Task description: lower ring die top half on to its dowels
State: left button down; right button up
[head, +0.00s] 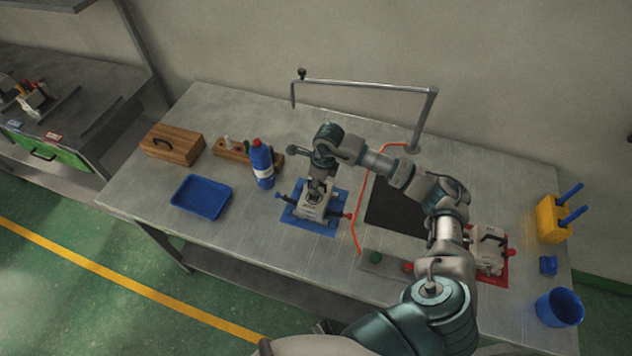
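A pale grey die (315,208) sits on a blue mat (297,221) near the middle of the bench, with a red knob at its right and a blue one at its left. My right gripper (318,189) points down right over this die, at its top. The gripper and wrist hide much of the die, so its dowels and any gap between its halves cannot be made out. Whether the fingers are closed on the top half is too small to tell. My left gripper is out of view.
A second pale die (488,246) sits on a red mat (497,280) at the right, partly behind my arm. A blue bottle (262,165), blue tray (201,196) and wooden box (172,145) stand left. An overhead metal arm (365,85) spans the back.

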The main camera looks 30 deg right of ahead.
notch_tip(320, 180, up, 12)
jog(key=s+d, duration=0.1)
jog(key=shift+s+d, duration=0.15)
jog(key=shift+d, duration=0.05)
jog(key=shift+f, duration=0.2)
dwell(0.4)
